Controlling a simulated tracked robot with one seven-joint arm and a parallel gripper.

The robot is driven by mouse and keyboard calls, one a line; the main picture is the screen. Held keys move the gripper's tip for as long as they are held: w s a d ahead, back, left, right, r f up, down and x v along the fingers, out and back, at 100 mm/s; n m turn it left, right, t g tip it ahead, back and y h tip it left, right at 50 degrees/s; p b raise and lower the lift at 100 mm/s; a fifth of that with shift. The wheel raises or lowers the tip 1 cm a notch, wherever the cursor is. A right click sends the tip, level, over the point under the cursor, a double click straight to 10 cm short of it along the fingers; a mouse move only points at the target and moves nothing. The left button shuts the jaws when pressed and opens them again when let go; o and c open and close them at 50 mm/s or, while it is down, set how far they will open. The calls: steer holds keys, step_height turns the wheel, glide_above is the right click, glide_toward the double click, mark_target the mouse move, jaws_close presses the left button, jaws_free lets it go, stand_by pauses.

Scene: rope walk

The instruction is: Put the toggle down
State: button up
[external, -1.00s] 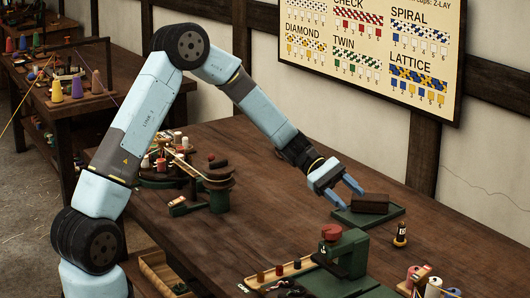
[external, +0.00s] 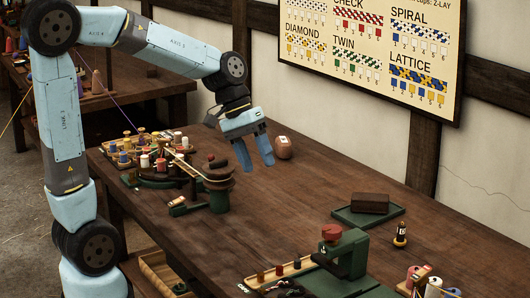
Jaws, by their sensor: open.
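My gripper (external: 256,165) is open and points down above the table (external: 270,220). It is near the right side of the round device (external: 215,187) with dark discs on a green post. I see nothing between its blue fingers. I cannot pick out a toggle for certain in this view; the small parts on the table are too small to tell apart.
A brown ball-shaped object (external: 284,147) stands behind my gripper. A green tray (external: 371,215) holding a dark block (external: 370,202) is at the right. A green machine (external: 343,254) with a red knob stands in front. The middle of the table is clear.

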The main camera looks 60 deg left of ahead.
steer(key=s+a+r+m+t+y, duration=0.1)
steer(key=s+a, duration=0.3)
steer(key=s, duration=0.5)
steer(key=s+a+r+m+t+y, duration=0.2)
steer(key=s+a+m+y, duration=0.1)
steer(key=s, duration=0.5)
steer(key=shift+s+a+r+m+t+y, duration=0.3)
steer(key=shift+s+a+m+t+y, duration=0.15)
steer(key=shift+a, duration=0.3)
steer(key=shift+w, duration=0.1)
